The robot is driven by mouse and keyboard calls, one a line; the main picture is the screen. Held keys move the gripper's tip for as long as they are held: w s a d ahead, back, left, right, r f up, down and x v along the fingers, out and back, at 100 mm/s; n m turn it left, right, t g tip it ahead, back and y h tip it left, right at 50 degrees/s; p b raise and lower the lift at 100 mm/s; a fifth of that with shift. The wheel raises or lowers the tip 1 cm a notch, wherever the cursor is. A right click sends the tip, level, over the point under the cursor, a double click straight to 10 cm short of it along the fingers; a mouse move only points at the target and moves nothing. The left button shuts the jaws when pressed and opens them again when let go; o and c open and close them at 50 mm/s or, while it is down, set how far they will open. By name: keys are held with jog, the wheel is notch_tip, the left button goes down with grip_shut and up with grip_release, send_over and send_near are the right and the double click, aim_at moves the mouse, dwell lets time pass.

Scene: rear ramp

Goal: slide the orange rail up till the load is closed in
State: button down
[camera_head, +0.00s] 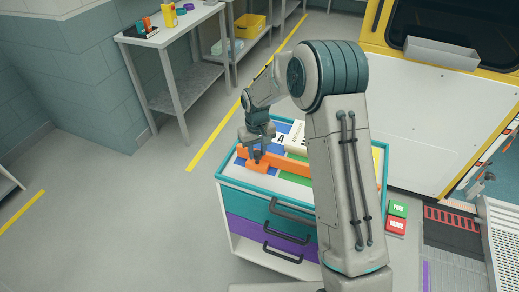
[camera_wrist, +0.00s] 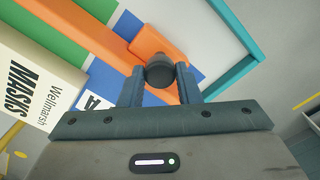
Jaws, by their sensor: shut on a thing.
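The orange rail (camera_head: 286,164) lies across the top of the teal-edged cart (camera_head: 225,170). In the wrist view the rail (camera_wrist: 72,45) runs as a long bar, with an orange end plate (camera_wrist: 147,40) carrying a dark round knob (camera_wrist: 162,71). My gripper (camera_head: 257,153) is shut on that knob; its fingers (camera_wrist: 160,88) stand on either side of it. My arm hides the cart's right part.
The cart has teal and purple drawers with dark handles (camera_head: 288,210). A grey shelf table (camera_head: 170,38) with small items stands at upper left. Floor on the left is clear.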

jog(key=c, duration=1.1)
grip_release()
jog(key=shift+w, duration=0.2)
jog(key=shift+o, duration=0.2)
jog(key=shift+d, duration=0.1)
notch_tip(320, 180, up, 14)
jog(key=b, duration=0.2)
